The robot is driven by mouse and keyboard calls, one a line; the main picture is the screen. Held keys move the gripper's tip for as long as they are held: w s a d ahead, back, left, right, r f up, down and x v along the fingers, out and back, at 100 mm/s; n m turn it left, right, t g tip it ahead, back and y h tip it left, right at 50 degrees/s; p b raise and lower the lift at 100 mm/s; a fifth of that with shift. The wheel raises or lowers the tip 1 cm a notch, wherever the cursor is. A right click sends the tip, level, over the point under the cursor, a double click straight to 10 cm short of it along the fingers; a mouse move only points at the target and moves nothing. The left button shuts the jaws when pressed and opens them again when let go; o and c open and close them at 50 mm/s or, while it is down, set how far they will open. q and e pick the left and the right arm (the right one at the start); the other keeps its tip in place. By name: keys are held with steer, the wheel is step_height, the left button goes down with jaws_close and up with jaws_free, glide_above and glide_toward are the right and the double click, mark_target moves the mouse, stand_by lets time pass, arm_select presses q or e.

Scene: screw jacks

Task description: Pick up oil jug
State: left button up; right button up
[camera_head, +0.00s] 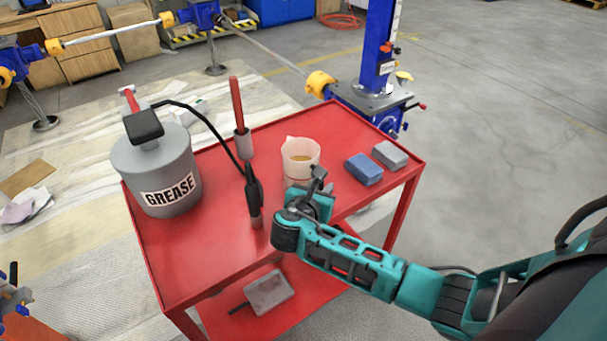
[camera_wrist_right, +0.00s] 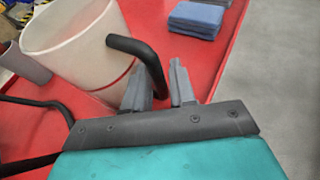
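The oil jug (camera_head: 300,156) is a whitish translucent jug with amber oil in it, upright on the red cart top. In the right wrist view the jug (camera_wrist_right: 75,45) fills the upper left, and its dark curved handle (camera_wrist_right: 140,50) reaches toward my fingers. My right gripper (camera_wrist_right: 160,85) is open, its two grey fingers apart. The handle's lower end shows in the gap between them; I cannot tell whether they touch it. In the head view my right gripper (camera_head: 308,198) is just in front of the jug, its fingers mostly hidden by the wrist. My left gripper is not in view.
On the red cart (camera_head: 205,240) stand a grey grease bucket (camera_head: 160,172) with a black hose and a red-handled tool (camera_head: 238,115). Folded blue (camera_head: 364,169) and grey (camera_head: 390,154) cloths lie right of the jug. A tray (camera_head: 268,292) is on the lower shelf.

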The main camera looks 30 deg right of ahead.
jaws_close()
steer(key=shift+r, duration=0.15)
step_height(320, 180, up, 20)
stand_by(0.6)
steer(key=shift+a, duration=0.1)
